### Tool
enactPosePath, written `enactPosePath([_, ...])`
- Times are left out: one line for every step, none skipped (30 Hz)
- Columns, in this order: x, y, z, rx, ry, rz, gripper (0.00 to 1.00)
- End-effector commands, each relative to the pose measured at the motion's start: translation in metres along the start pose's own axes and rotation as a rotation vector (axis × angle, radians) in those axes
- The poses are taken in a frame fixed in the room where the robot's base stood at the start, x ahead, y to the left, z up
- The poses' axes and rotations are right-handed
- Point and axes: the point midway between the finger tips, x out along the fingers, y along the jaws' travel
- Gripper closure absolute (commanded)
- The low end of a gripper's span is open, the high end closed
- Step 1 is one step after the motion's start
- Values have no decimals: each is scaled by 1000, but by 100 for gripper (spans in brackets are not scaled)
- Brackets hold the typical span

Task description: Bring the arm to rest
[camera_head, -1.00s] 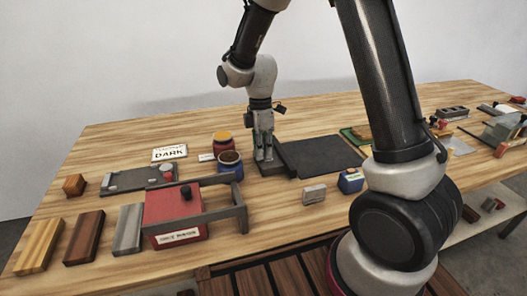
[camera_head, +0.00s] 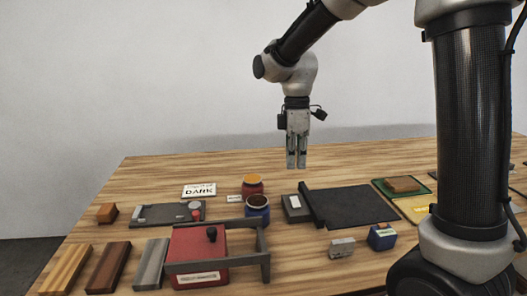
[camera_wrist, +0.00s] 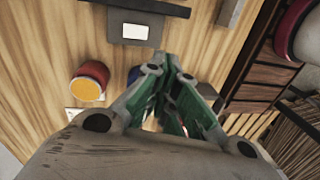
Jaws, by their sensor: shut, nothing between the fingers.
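My gripper (camera_head: 296,160) hangs from my arm with its fingers pointing down, in the air above the back part of the wooden table (camera_head: 290,183). Its fingers are together and nothing is between them. In the wrist view my gripper (camera_wrist: 170,115) shows its green inner linkages in front of the table surface. My arm reaches in from the upper right of the head view.
Below my gripper stand a red jar with a yellow top (camera_head: 252,186), a blue jar (camera_head: 257,208) and a dark conveyor (camera_head: 350,206). A red box (camera_head: 198,252) with a grey frame, wood blocks (camera_head: 108,267) and a DARK sign (camera_head: 199,190) lie left.

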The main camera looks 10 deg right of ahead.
Motion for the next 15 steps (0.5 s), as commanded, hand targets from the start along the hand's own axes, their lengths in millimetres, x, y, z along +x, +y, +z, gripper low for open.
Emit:
enactPosePath([1, 0, 0, 64, 0, 3, 100])
enactPosePath([4, -1, 1, 112, -3, 1, 100])
enactPosePath([9, -4, 4, 183, -9, -5, 100])
enactPosePath([13, -8, 7, 238, -16, -11, 100])
enactPosePath([15, -12, 10, 293, -19, -10, 100])
enactPosePath([15, -19, 15, 371, -19, -4, 100])
enactPosePath([14, -24, 21, 431, -16, 3, 100])
enactPosePath([12, -30, 27, 494, -11, 11, 100])
enactPosePath([9, -38, 38, 581, 0, 24, 100])
enactPosePath([6, -44, 45, 641, 8, 35, 100])
enactPosePath([4, -50, 52, 696, 19, 45, 100])
enactPosePath([0, -58, 62, 769, 34, 59, 100])
enactPosePath([-4, -65, 70, 823, 48, 70, 100])
enactPosePath([-6, -72, 78, 876, 62, 81, 100])
enactPosePath([-10, -81, 89, 947, 83, 97, 100])
